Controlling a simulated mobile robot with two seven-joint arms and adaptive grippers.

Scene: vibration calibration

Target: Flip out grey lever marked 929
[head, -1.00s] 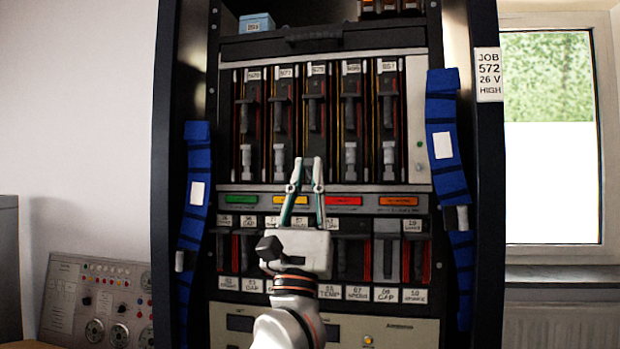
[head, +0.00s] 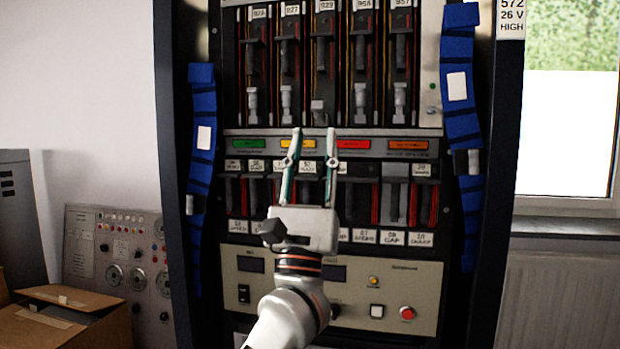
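The label 929 (head: 324,6) is on the middle module of the upper row, at the top edge of the head view. Below it, the grey lever (head: 319,110) looks short and stubby and seems to stick out towards me, while the neighbouring grey levers (head: 286,103) hang long and straight down. My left gripper (head: 314,132) is just below this lever, pointing up, with its two green-and-grey fingers apart and nothing visible between them. It appears clear of the lever; the depth gap is hard to judge. My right gripper is not in view.
Coloured buttons (head: 353,144) and a lower row of modules (head: 395,200) lie behind my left gripper. Blue straps (head: 203,135) hang on both rack posts. A cardboard box (head: 75,318) and a dial panel (head: 115,255) stand at lower left.

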